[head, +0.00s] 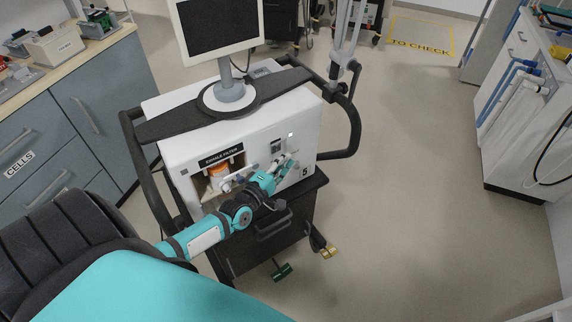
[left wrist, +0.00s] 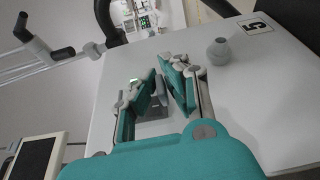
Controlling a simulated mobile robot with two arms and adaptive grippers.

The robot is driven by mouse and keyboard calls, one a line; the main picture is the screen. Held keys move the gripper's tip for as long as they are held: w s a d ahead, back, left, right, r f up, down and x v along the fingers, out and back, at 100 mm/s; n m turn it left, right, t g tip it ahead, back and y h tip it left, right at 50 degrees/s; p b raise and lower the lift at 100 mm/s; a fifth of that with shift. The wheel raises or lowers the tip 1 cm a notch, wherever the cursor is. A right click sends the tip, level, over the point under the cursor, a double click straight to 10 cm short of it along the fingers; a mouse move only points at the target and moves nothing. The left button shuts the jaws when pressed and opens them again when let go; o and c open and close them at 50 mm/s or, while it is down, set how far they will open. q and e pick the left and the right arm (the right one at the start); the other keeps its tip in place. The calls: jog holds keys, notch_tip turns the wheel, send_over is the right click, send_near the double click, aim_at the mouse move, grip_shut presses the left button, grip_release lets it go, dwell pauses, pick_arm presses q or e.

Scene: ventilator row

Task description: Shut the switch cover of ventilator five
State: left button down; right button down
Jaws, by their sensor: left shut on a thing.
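Ventilator five (head: 240,135) is a white box on a dark cart, with a "5" on its front; that marking also shows in the left wrist view (left wrist: 257,27). My left gripper (head: 287,164) is at the right part of this front face, just below a small dark switch panel (head: 277,146). In the left wrist view its teal fingers (left wrist: 162,80) are close together at a small grey part (left wrist: 157,100), which I take to be the switch cover. The fingers hide much of it, so its exact angle cannot be told. My right gripper is not in view.
An open bay with an orange-topped filter (head: 218,177) is left of my gripper. A monitor (head: 215,25) stands on top, and black handle rails (head: 352,130) flank the box. A grey cabinet (head: 85,100) is at left; the floor at right is clear.

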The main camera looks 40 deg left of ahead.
pick_arm(q)
jog(key=shift+a+f+m, duration=0.1)
jog(key=shift+m, duration=0.2)
dwell(0.4)
jog(key=c, duration=1.4)
grip_release()
jog(key=shift+c, duration=0.2)
jog(key=s, duration=1.2)
